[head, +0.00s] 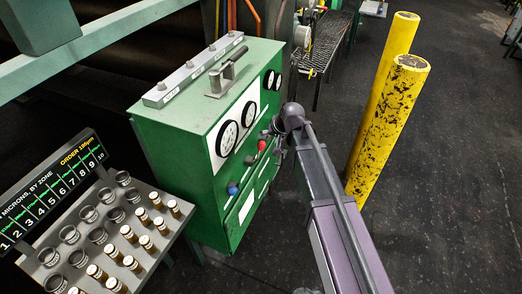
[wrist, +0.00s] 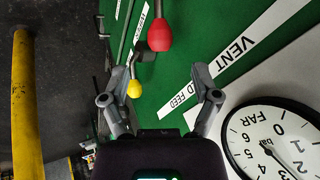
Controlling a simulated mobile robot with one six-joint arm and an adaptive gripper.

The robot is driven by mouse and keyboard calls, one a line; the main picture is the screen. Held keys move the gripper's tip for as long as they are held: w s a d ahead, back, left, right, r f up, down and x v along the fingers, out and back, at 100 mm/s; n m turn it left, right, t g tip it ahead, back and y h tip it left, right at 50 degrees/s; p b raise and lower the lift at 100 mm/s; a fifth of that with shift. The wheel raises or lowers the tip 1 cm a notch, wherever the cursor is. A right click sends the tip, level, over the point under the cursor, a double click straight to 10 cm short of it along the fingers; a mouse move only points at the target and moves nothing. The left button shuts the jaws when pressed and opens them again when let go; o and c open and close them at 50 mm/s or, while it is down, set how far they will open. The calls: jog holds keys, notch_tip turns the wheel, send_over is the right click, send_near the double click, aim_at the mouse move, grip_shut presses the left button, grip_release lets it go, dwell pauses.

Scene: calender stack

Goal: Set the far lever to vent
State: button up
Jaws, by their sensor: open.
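The green cabinet (head: 205,140) carries levers with round-ended knobs below its dials. The blue-knobbed lever (head: 232,188) is nearest in the head view, with the red-knobbed lever (head: 262,145) beyond it. In the wrist view the yellow-knobbed lever (wrist: 134,88) shows between my open fingers, closer to the left finger; contact cannot be told. The red knob (wrist: 159,35) is above it. A dial marked FAR (wrist: 275,142) is at lower right. A label strip reads VENT (wrist: 236,48) and FEED. My gripper (wrist: 160,85) is open and empty; the head view hides the yellow knob behind it.
Two yellow posts (head: 388,120) stand right of my arm. A tilted rack of vials (head: 120,235) and a black display (head: 50,190) are at left. A grey strip and handle (head: 228,75) sit on the cabinet top.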

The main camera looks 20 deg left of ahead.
aim_at(263, 145)
jog(key=shift+b+x, duration=3.3)
jog(key=shift+x, duration=0.85)
grip_shut()
